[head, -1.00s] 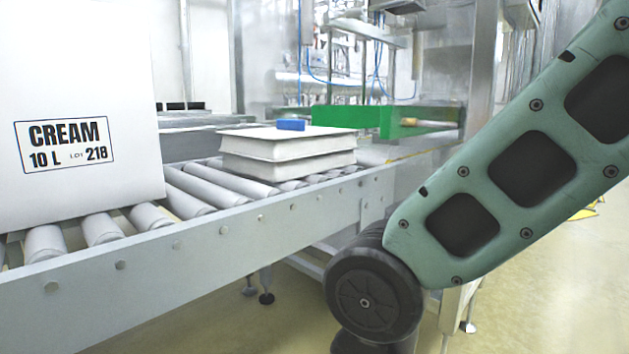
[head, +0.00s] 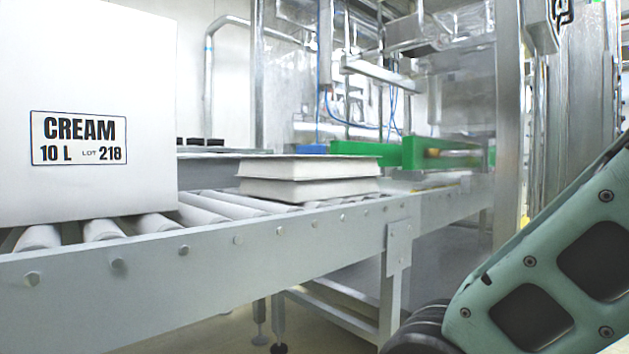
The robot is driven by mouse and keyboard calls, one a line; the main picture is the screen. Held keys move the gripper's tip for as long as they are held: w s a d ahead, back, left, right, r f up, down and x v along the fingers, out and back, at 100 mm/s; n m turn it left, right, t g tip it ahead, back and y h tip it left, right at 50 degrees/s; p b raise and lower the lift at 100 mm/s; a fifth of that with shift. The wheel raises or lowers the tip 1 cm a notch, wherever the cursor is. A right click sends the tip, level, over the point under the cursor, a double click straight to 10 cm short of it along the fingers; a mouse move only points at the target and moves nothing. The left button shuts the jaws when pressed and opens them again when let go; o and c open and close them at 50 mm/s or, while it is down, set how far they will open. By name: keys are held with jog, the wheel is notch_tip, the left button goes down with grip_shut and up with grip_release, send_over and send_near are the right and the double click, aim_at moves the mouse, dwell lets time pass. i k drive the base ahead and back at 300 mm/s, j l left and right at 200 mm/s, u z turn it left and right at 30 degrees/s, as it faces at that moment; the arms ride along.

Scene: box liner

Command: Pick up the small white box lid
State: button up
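Two flat white lids (head: 310,177) lie stacked on the roller conveyor in the head view, right of the large white box. The upper lid rests on the lower one. Which of them is the small white box lid I cannot tell. My gripper is out of view; only part of my green arm shows at the lower right, apart from the lids.
A large white box (head: 85,120) labelled CREAM stands on the conveyor at the left. The conveyor's metal side rail (head: 210,252) runs along the front. Green machine parts (head: 405,153), a small blue block (head: 313,149) and a metal post (head: 508,120) stand behind.

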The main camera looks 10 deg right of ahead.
aim_at(311, 160)
jog(key=j+u, duration=0.15)
jog(key=j, duration=0.25)
jog(key=i+j+u, duration=0.2)
jog(key=j, duration=0.25)
jog(key=j+u, duration=0.15)
jog(key=j, duration=0.25)
jog(key=z, duration=1)
